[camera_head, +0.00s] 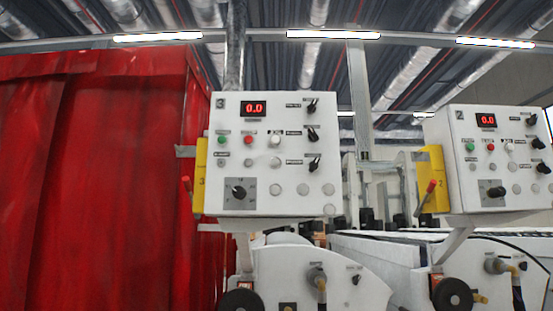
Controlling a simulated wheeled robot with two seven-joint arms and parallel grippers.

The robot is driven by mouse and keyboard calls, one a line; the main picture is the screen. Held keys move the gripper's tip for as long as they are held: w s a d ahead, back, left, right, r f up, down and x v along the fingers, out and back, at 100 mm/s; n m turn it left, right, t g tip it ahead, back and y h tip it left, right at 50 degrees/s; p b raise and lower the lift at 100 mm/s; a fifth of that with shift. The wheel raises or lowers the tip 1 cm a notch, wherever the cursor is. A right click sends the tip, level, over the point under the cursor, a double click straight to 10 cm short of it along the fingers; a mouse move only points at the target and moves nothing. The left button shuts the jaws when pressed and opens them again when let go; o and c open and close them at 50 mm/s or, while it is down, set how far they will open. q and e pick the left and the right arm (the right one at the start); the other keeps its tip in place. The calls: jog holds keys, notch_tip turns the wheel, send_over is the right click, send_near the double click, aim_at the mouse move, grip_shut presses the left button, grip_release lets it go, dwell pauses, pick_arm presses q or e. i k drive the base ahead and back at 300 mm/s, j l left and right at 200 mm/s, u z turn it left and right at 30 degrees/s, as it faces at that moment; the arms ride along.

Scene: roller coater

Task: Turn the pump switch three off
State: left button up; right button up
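A white control panel (296,205) marked 3 stands in the middle of the head view, with a red display (254,108) reading 0.0. Three black switch knobs sit in a column on its right side: upper (312,105), middle (312,134) and lower (314,163). All three look tilted off vertical. A larger black rotary knob (238,192) sits on a grey plate at the lower left. The labels are too small to read, so I cannot tell which is the pump switch. Neither of my grippers is in view.
A similar white panel (522,200) marked 2 stands at the right. Yellow boxes with red-handled levers flank both panels, one at panel 3 (200,165). A red curtain (90,180) fills the left. White machine housings (325,275) lie below.

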aim_at(313, 165)
jog(key=i+j, duration=0.15)
jog(key=j, duration=0.2)
jog(key=i+j, duration=0.15)
jog(key=j, duration=0.15)
jog(key=i+j+z, duration=0.1)
jog(key=j, duration=0.25)
jog(key=i+j, duration=0.4)
jog(key=j, duration=0.25)
